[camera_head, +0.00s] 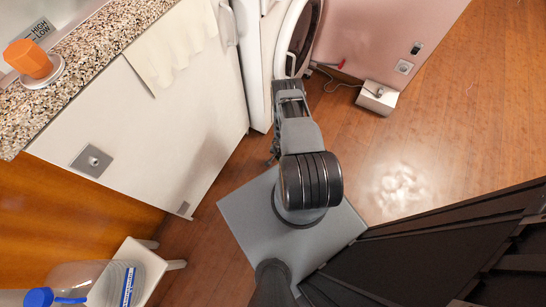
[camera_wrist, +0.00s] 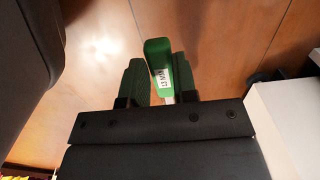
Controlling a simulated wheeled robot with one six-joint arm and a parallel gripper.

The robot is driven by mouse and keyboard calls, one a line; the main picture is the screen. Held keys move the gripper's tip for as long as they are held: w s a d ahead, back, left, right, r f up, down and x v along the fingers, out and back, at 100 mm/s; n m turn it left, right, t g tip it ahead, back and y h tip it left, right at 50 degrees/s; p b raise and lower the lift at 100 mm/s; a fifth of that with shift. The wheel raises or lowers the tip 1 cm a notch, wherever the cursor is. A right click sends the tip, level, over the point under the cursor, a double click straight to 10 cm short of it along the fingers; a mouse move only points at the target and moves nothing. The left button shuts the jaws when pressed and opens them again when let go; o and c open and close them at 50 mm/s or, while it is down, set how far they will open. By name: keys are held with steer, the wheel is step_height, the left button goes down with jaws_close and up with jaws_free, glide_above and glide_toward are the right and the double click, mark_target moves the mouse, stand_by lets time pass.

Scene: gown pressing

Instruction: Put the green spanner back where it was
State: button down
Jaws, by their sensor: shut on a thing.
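The green spanner (camera_wrist: 158,56) shows in the wrist view as a bright green piece with a white label, between the fingers of my gripper (camera_wrist: 160,82). My gripper is shut on it, and the wooden floor lies beyond. The spanner's lower part is hidden by the gripper body. In the head view my arm reaches toward the washing machine, and I cannot make out the spanner there.
A washing machine (camera_head: 256,62) stands beyond my arm. A plastic bottle (camera_head: 95,284) lies on a white stool (camera_head: 150,265). Floor at right is clear.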

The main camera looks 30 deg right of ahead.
steer(key=shift+w+a+f+b, duration=0.35)
steer(key=shift+w+f, duration=0.05)
steer(key=shift+f, duration=0.3)
steer(key=f+b, duration=0.3)
steer(key=shift+w+a, duration=0.25)
steer(key=shift+w, duration=0.1)
steer(key=shift+f+b, duration=0.35)
steer(key=shift+b, duration=0.15)
steer(key=shift+f, duration=0.1)
steer(key=c, duration=0.9)
jaws_free()
step_height(320, 180, up, 12)
steer(key=p, duration=1.2)
steer(key=shift+d, duration=0.1)
